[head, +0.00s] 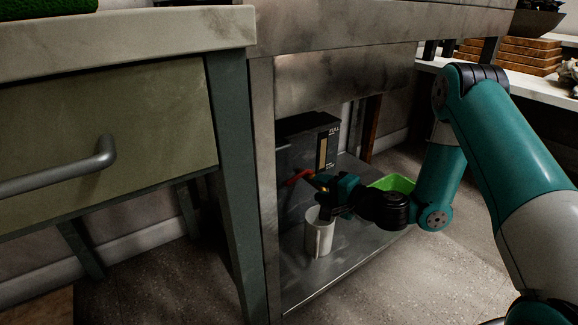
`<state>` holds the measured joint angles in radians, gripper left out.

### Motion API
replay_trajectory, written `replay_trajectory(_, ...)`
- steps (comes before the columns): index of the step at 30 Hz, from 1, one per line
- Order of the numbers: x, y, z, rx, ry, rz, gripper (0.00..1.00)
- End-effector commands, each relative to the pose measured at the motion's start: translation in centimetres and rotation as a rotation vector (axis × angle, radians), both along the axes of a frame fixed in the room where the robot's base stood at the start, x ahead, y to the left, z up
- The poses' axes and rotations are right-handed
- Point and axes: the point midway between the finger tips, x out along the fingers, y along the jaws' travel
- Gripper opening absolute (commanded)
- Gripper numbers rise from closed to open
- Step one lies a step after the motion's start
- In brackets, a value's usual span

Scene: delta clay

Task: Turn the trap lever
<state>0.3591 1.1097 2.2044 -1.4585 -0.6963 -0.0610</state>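A red lever (298,177) sticks out from a dark box-shaped unit (290,152) on the low metal shelf under the counter. My gripper (318,183) is just right of the lever, its fingers pointing left toward it. The fingertips are small and dark, and I cannot tell whether they touch the lever or how far apart they are. A white cup (319,236) stands upright on the shelf below my gripper. My wrist hides part of the shelf and the unit's lower right side.
The metal shelf (352,262) is bare in front of the cup. A green tray (394,183) sits behind my wrist. A metal table leg (262,200) and a drawer with a bar handle (60,172) stand to the left. The counter edge (350,35) is above.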

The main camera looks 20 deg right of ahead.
Motion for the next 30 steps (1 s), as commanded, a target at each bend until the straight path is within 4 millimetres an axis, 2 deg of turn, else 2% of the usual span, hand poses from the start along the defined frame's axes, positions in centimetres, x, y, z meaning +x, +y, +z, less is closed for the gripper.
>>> replay_trajectory(1, 0.6, 0.5, 0.7, -0.001, 0.001, 0.004, 0.40)
replay_trajectory(5, 2.4, 1.7, 0.2, -0.001, 0.000, 0.006, 0.40)
replay_trajectory(7, 3.7, 2.5, -1.0, -0.004, -0.007, 0.009, 0.40)
replay_trajectory(15, 8.2, 4.9, -2.1, -0.004, -0.006, 0.005, 0.40)
replay_trajectory(21, 9.7, 5.8, -2.3, -0.002, -0.002, 0.003, 0.40)
replay_trajectory(30, 9.9, 5.9, -2.3, -0.001, 0.000, 0.001, 0.40)
